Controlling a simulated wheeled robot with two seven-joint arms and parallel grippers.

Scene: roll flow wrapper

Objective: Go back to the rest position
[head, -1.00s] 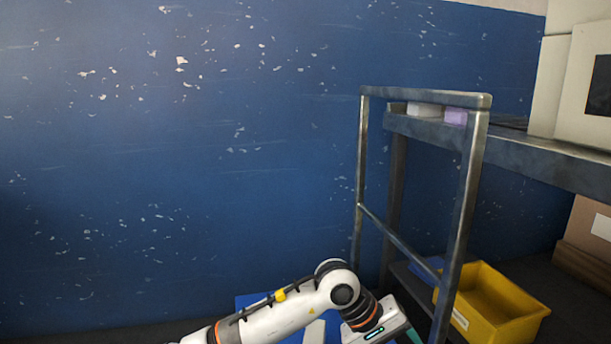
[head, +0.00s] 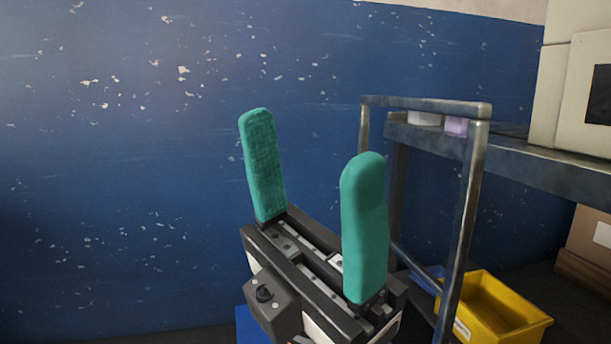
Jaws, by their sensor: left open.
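My left gripper (head: 312,200) is raised in the lower middle of the head view. Its two green fingers point up and stand wide apart, with nothing between them. It is open and empty, in front of the blue wall and just left of the metal rack frame. My right gripper is not in view.
A metal rack frame (head: 467,210) stands right of my gripper, joined to a grey shelf (head: 540,160) with a white item and a purple item (head: 456,126). A yellow bin (head: 500,308) sits low right. A cardboard box (head: 588,250) is at the right edge. The blue wall (head: 120,200) fills the left.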

